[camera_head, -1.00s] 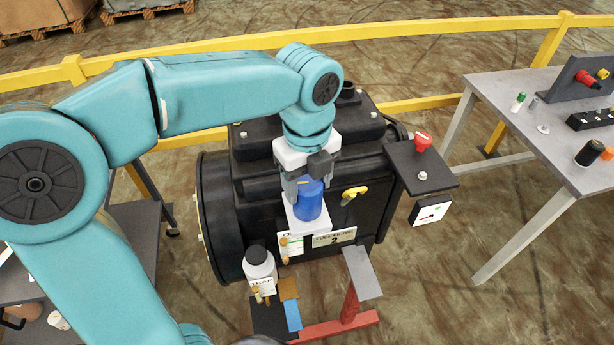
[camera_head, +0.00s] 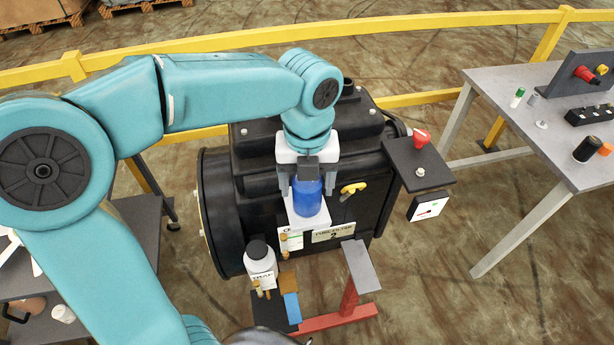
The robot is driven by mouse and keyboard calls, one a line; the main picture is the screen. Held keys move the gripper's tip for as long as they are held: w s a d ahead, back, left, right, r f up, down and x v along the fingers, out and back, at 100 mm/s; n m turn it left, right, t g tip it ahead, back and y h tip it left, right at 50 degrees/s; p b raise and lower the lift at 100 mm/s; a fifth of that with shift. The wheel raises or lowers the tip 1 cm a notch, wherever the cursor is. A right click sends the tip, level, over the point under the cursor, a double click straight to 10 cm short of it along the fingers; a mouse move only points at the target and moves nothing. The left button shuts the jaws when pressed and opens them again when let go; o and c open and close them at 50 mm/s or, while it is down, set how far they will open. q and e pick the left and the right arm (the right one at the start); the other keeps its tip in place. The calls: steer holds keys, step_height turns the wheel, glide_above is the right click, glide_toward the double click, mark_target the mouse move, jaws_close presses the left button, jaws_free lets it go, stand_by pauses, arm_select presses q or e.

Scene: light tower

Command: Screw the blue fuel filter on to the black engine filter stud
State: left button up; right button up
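The blue fuel filter (camera_head: 307,197) is upright at the front of the black engine (camera_head: 240,170), above a white ledge (camera_head: 304,218). My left gripper (camera_head: 307,184) is over it from above, one finger on each side. The fingers look spread, with a narrow gap to the filter. A dark block of the gripper covers the filter's top. The filter stud is hidden, so I cannot see how the threads sit. My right gripper is not in view.
A white bottle with a black cap (camera_head: 260,265) stands in front of the engine, beside a red stand (camera_head: 348,308). A panel with a red knob (camera_head: 420,137) juts out at right. A grey table (camera_head: 520,120) stands further right. Yellow rails (camera_head: 400,40) run behind.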

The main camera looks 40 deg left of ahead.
arm_select(q)
steer(key=shift+o, duration=1.1)
steer(key=shift+w+a, duration=0.1)
steer(key=shift+w, duration=0.05)
steer(key=shift+r, duration=0.1)
